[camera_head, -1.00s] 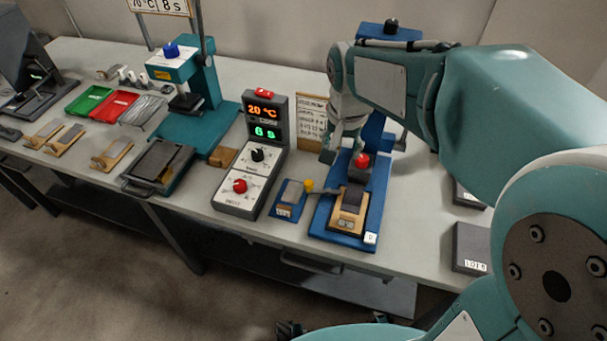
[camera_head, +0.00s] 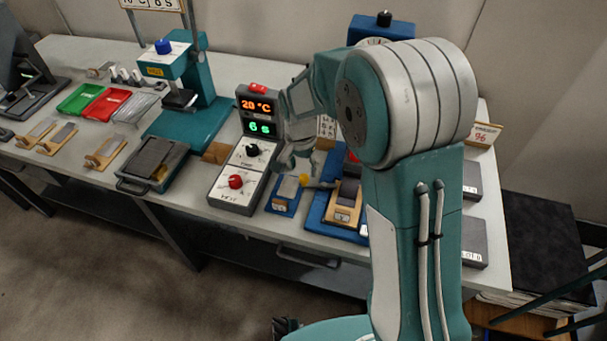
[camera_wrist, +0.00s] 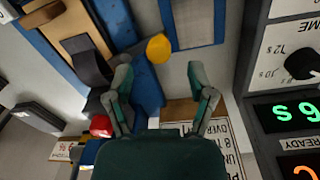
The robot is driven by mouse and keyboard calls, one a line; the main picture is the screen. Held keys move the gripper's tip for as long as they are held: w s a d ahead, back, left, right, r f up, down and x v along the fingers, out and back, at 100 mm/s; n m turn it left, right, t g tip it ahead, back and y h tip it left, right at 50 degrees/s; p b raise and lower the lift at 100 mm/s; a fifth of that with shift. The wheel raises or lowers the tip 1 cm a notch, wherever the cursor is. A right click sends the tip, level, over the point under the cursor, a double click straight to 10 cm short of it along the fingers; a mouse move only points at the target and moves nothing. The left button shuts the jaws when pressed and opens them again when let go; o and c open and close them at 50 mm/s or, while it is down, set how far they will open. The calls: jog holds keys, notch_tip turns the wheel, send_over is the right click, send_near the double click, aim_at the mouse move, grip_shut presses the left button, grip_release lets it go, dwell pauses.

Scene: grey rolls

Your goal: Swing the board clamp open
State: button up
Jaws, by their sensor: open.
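The board clamp is a grey bar with a yellow knob (camera_head: 304,180) at its left end. The bar reaches right to the wooden board (camera_head: 343,212) on the blue base (camera_head: 318,212) of the press. In the wrist view the yellow knob (camera_wrist: 158,48) lies just beyond my fingertips, between them sideways and nearer the left one. A dark pad (camera_wrist: 84,62) lies across the wooden board (camera_wrist: 72,28). My gripper (camera_wrist: 160,75) is open and empty. In the head view my gripper (camera_head: 293,165) is just above and left of the knob, partly blurred into the background.
A control box (camera_head: 243,163) with displays and dials stands close on the left. A small blue block with a grey top (camera_head: 284,194) sits beside the knob. A red knob (camera_wrist: 101,126) shows behind my left finger. My arm hides the press's right side.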

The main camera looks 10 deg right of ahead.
aim_at(304, 176)
jog(key=shift+d+f, duration=0.1)
jog(key=shift+f, duration=1.65)
grip_shut()
